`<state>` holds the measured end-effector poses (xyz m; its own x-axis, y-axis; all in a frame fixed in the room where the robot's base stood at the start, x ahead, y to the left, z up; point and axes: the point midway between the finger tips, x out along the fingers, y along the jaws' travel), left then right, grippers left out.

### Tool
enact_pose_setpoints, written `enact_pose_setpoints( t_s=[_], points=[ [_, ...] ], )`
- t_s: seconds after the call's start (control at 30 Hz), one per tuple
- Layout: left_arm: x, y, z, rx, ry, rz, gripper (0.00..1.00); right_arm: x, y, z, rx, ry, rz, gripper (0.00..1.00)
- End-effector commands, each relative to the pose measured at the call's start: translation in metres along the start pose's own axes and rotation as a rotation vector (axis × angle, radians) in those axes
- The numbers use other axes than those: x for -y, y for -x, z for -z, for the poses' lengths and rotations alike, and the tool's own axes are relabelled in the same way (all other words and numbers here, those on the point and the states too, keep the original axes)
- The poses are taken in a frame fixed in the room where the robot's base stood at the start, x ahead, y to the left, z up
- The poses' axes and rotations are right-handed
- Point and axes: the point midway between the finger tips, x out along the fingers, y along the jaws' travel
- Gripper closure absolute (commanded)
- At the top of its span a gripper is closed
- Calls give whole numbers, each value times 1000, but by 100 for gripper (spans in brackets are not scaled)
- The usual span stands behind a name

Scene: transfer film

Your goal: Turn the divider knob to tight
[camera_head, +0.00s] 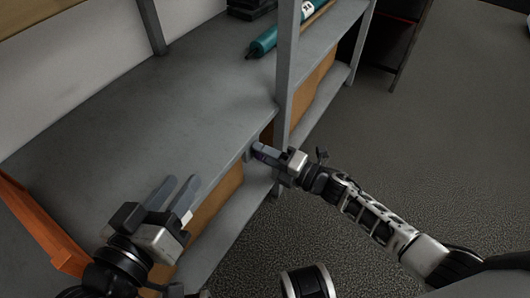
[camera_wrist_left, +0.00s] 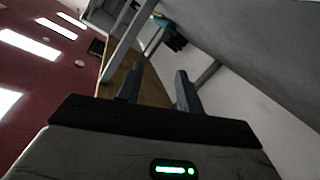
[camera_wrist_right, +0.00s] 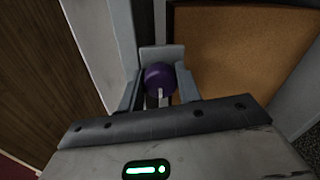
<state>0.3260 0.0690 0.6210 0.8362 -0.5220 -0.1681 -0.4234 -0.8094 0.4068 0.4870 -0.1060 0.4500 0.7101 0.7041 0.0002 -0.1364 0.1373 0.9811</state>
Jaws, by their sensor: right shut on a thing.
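The divider knob (camera_wrist_right: 160,78) is a round purple knob with a pale pointer mark, seen in the right wrist view in front of a grey bracket on the shelf's edge. My right gripper (camera_head: 258,151) is at the shelf's front edge by the upright post; its fingers (camera_wrist_right: 158,92) are closed on the knob from both sides. In the head view the knob is mostly hidden by the fingers. My left gripper (camera_head: 182,193) is held over the front left of the shelf, fingers apart and empty; its open fingers also show in the left wrist view (camera_wrist_left: 158,88).
A grey metal shelf (camera_head: 150,115) has a mostly bare top. A teal roll (camera_head: 263,42) lies beyond the upright post (camera_head: 286,65). An orange piece (camera_head: 42,232) stands at the left. Brown board panels (camera_wrist_right: 235,50) sit below the shelf edge. Open floor (camera_head: 440,150) lies to the right.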

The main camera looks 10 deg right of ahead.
Motion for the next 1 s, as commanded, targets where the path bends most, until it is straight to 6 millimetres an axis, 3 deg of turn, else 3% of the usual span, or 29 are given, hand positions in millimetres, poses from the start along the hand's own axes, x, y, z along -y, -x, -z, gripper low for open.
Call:
enact_pose_setpoints(
  t_s=[0.07, 0.1, 0.17, 0.2, 0.67, 0.87, 1.0],
  points=[
    [0, 0, 1, -2, -1, -1, 64, 2, 2, 1, -3, 0, 3, 89],
    [0, 0, 2, -4, -2, -2, 64, 2, 2, 1, -3, 0, 3, 63],
    [-1, 0, 3, -6, -3, -2, 64, 2, 2, 1, -3, 1, 3, 47],
    [-1, 0, 3, -8, -3, -3, 64, 1, 1, 1, -3, 1, 3, 44],
    [-2, 0, 7, -13, -7, -4, 64, 0, 4, 0, -1, 1, 1, 44],
    [-2, 1, 12, -7, -33, 10, 64, -1, 33, 0, -1, 2, 5, 44],
    [0, 1, 11, 11, -62, 26, 64, 0, 68, 0, -1, 0, 7, 44]
  ],
)
